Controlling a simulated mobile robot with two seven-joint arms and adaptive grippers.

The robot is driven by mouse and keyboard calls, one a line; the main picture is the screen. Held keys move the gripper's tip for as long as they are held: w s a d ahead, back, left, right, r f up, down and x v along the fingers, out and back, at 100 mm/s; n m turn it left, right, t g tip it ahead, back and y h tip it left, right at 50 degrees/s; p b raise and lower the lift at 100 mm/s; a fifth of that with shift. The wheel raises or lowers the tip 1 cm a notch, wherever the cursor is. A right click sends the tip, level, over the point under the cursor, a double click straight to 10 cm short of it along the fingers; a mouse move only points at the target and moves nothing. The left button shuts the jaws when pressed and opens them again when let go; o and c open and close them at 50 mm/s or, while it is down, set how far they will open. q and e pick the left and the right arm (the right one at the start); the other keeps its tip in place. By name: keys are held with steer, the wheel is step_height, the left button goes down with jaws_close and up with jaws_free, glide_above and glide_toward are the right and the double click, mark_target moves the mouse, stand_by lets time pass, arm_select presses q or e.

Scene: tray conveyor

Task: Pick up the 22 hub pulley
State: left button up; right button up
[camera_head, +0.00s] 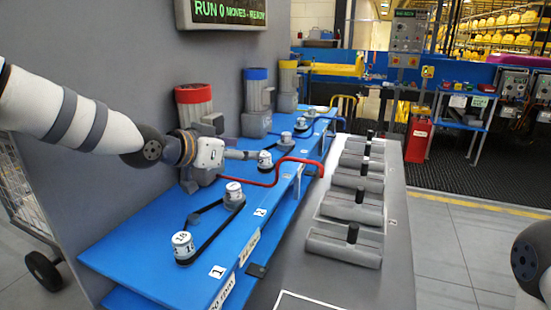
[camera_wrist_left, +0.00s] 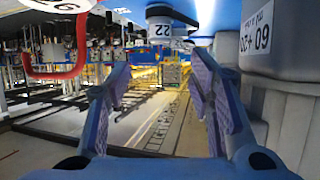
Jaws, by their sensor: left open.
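The hub pulley marked 22 (camera_wrist_left: 159,29) appears upside down at the top of the left wrist view, ahead of my fingers. In the head view, a small light-coloured pulley (camera_head: 265,158) on the blue bench, just right of my left gripper, looks like the same one; its number is too small to read there. My left gripper (camera_head: 248,155) is open, its two fingers spread in the left wrist view (camera_wrist_left: 160,68) with nothing between them. The fingers look apart from the pulley. My right gripper is not in view; part of my right arm is at the right edge.
A red bent handle (camera_head: 285,170) passes close to my left gripper. A pulley marked 18 (camera_head: 182,244) and another pulley (camera_head: 233,192) share a dark belt at the near station. A red-topped motor (camera_head: 194,105) stands behind. Grey trays (camera_head: 345,248) line the conveyor at right.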

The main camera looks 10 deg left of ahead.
mark_target(264, 155)
arm_select(q)
steer(key=b+x, duration=0.1)
steer(key=x, duration=0.4)
steer(key=f+b+x, duration=0.1)
steer(key=x, duration=0.4)
steer(key=shift+w+f, duration=0.1)
steer(key=shift+f, duration=0.1)
steer(key=shift+r, duration=0.3)
steer(key=shift+c, duration=0.8)
jaws_close()
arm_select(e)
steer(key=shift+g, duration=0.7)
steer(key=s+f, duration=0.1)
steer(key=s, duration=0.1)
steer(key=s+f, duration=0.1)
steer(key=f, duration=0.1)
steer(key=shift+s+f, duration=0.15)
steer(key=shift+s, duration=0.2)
